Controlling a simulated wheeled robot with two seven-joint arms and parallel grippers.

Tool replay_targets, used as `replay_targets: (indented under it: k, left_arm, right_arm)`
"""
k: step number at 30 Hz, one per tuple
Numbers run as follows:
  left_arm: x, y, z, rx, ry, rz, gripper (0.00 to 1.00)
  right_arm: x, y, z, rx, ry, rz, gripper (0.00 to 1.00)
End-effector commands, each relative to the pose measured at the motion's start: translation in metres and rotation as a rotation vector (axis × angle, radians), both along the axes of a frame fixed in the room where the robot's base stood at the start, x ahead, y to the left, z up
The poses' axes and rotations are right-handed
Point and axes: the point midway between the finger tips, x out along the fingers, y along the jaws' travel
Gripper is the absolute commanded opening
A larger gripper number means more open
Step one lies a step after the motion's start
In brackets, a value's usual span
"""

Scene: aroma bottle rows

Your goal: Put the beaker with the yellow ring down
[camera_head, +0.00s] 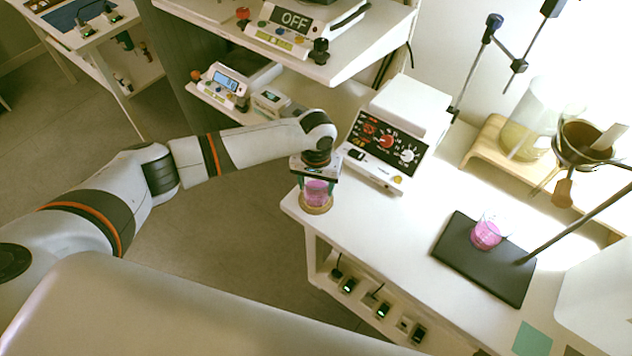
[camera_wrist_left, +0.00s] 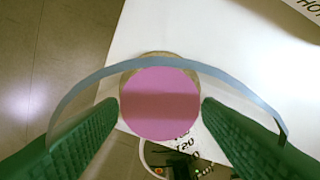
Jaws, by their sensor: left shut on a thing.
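My left gripper (camera_head: 317,180) is shut on a clear beaker (camera_head: 315,193) with pink liquid, at the left corner of the white table. In the left wrist view the beaker (camera_wrist_left: 160,102) stands between green finger pads, and its blue-grey rim arcs across the picture. A tan cork-like ring (camera_head: 316,207) shows right under the beaker; I cannot tell whether they touch. No clear yellow ring shows on the held beaker. A second beaker (camera_head: 487,233) with pink liquid stands on the black plate (camera_head: 462,262). My right gripper is out of view.
A white device with knobs (camera_head: 385,142) stands on the table (camera_head: 392,222) just right of my left gripper. A stand rod (camera_head: 580,225) slants over the black plate. A large beaker (camera_head: 530,120) and a funnel (camera_head: 585,145) are at the back right. Bare table lies between device and plate.

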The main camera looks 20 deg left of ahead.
Motion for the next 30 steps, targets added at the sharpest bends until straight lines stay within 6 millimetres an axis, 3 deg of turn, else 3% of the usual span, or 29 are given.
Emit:
replay_targets:
  k: [5, 6, 10, 21, 26, 30]
  left_arm:
    - [0.000, 0.000, -0.001, 0.000, 0.000, 0.001, 0.31]
    - [0.000, 0.000, -0.003, 0.000, 0.000, 0.001, 0.61]
    - [0.000, 0.000, -0.002, 0.000, 0.000, 0.001, 0.81]
    - [0.001, 0.000, 0.004, 0.000, -0.001, 0.000, 0.81]
    - [0.001, 0.001, 0.029, -0.001, -0.004, 0.001, 0.81]
    - [0.002, 0.000, 0.061, -0.003, -0.005, 0.000, 0.81]
  right_arm:
    - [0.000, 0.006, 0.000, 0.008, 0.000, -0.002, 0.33]
    - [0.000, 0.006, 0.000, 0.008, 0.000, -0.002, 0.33]
    - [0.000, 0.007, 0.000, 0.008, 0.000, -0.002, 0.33]
    - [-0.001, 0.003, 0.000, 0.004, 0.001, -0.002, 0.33]
    - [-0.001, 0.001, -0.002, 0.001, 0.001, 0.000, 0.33]
    - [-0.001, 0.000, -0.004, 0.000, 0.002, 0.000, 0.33]
